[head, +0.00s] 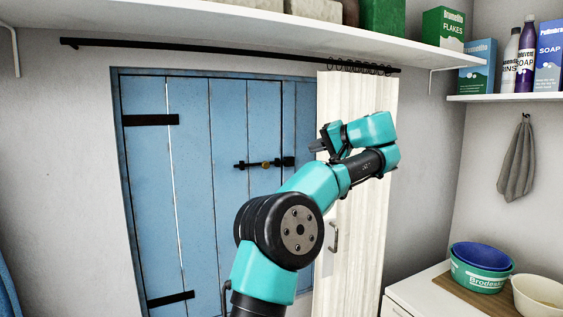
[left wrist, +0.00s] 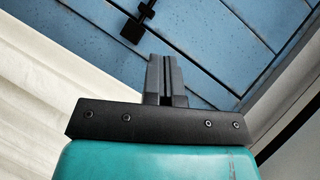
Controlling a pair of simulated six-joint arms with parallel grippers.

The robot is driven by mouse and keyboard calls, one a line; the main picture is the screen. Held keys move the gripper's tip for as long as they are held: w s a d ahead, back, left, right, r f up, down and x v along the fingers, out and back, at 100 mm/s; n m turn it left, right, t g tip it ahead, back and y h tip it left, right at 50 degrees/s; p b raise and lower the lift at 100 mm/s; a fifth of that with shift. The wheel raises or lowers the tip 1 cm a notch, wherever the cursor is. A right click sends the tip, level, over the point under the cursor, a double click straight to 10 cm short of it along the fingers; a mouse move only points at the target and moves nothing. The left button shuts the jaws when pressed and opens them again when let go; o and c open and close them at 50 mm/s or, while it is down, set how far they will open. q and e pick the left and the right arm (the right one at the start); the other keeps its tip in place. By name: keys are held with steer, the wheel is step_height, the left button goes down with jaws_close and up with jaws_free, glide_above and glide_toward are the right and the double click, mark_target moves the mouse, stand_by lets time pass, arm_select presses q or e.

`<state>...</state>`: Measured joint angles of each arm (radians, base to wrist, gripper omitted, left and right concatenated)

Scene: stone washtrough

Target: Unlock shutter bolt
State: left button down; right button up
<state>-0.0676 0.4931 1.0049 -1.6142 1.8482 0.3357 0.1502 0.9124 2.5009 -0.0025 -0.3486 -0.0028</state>
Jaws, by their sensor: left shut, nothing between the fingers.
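The blue shutter (head: 230,130) stands closed in the wall in the head view. Its black bolt (head: 262,164) with a brass-coloured knob lies level across the boards, right of the shutter's middle. In the left wrist view the dark bolt (left wrist: 134,28) shows on the blue boards, beyond the fingertips. My left gripper (head: 317,146) is shut and empty, to the right of the bolt and in front of the curtain. Its fingers (left wrist: 166,75) are together in the left wrist view, apart from the bolt. My right gripper is in neither view.
A cream curtain (head: 378,230) hangs from a black rod (head: 200,50) beside the shutter, behind my left arm. A shelf (head: 270,25) with boxes runs above. Bowls (head: 482,266) stand at the lower right. The space before the shutter's left part is clear.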

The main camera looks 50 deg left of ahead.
arm_select(q)
steer(key=shift+a, duration=0.1)
glide_toward(265, 164)
steer(key=w+a, duration=0.4)
steer(key=a, duration=0.1)
steer(key=shift+s+a+f, duration=0.35)
steer(key=shift+s, duration=0.2)
steer(key=shift+s+a+f, duration=0.3)
steer(key=shift+s, duration=0.2)
steer(key=shift+s+a+f, duration=0.35)
steer(key=shift+s, duration=0.2)
steer(key=shift+s, duration=0.1)
